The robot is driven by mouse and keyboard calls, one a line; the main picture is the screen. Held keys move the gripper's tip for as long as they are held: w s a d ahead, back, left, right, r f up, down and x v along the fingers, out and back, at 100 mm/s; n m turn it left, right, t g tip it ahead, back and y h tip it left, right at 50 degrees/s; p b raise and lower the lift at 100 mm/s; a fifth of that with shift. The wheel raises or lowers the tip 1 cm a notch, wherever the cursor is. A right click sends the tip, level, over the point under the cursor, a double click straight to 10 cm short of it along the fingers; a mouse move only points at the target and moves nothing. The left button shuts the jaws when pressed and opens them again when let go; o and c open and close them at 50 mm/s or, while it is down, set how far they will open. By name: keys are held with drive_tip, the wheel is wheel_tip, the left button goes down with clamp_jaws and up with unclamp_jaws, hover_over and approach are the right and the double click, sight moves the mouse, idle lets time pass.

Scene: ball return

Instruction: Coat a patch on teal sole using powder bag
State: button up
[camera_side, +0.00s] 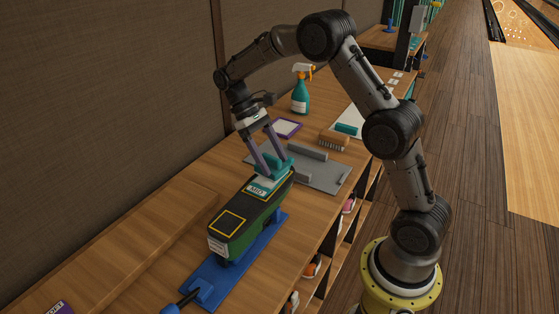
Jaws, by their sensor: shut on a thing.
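A dark green and black sole (243,220) lies on a blue stand (236,268) on the wooden counter. My gripper (273,162) points down over the far end of the sole. Its purple fingers are shut on a teal piece (276,171), which looks like the powder bag. The teal piece is at or just above the sole; I cannot tell whether it touches. It hides part of the far end.
A grey tray (328,179) with grey blocks lies behind the sole. Shoes sit on shelves below the counter's right edge.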

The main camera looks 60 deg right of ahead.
drive_tip(key=shift+w, duration=1.25)
drive_tip(key=shift+w+r, duration=0.15)
drive_tip(key=shift+w, duration=0.1)
drive_tip(key=shift+s+r, duration=0.1)
drive_tip(key=shift+r, duration=3.8)
